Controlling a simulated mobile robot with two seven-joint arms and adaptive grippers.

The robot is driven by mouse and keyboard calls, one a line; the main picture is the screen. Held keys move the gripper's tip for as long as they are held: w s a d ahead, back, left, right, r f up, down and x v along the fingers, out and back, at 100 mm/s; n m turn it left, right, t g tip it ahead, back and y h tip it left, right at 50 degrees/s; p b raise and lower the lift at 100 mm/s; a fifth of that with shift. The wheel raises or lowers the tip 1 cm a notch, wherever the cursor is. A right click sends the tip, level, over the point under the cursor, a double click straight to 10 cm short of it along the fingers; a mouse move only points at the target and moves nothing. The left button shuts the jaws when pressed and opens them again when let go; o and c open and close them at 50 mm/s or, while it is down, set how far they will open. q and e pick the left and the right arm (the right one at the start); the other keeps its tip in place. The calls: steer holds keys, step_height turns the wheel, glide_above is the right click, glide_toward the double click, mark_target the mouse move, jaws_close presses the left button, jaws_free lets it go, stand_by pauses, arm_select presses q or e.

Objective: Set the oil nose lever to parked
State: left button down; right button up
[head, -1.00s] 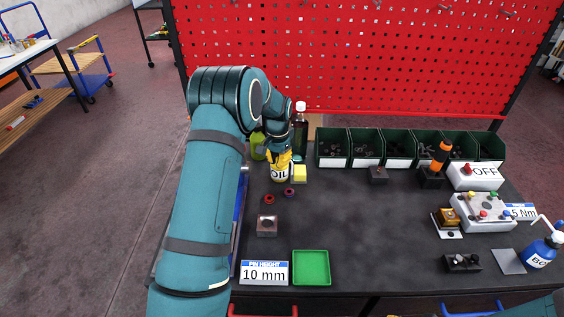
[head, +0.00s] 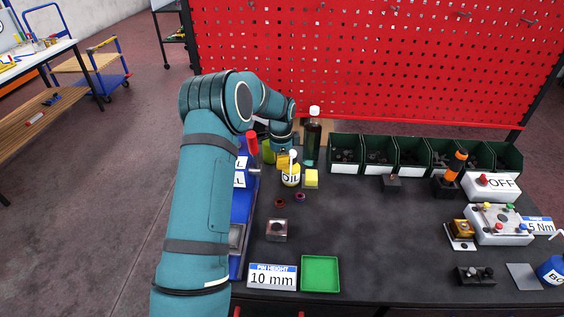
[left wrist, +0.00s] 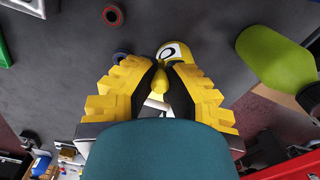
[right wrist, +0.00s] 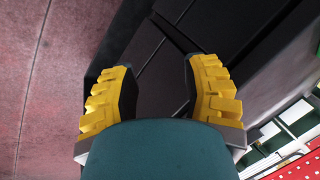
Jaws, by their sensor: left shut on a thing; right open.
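The oil bottle (head: 291,179), white and yellow with an OIL label, stands on the dark table. Its white tip shows above it. My left gripper (head: 284,160) is at the bottle's top, just left of the white tip. In the left wrist view my left gripper (left wrist: 164,75) is shut on a small rounded yellow piece (left wrist: 160,80), which looks like the oil nose lever. The bottle's label shows beyond the fingers; the lever's exact angle is hidden. My right gripper (right wrist: 160,85) is open and empty, low over the table's edge; the head view does not show it.
Two small rings (head: 299,197) lie in front. Green bins (head: 412,154) line the back. The middle of the table is clear.

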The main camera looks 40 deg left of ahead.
stand_by(0.4)
arm_select(q)
steer(key=c, duration=1)
jaws_free()
steer(key=shift+o, duration=0.2)
step_height(320, 180, up, 12)
steer(key=shift+f, duration=0.1)
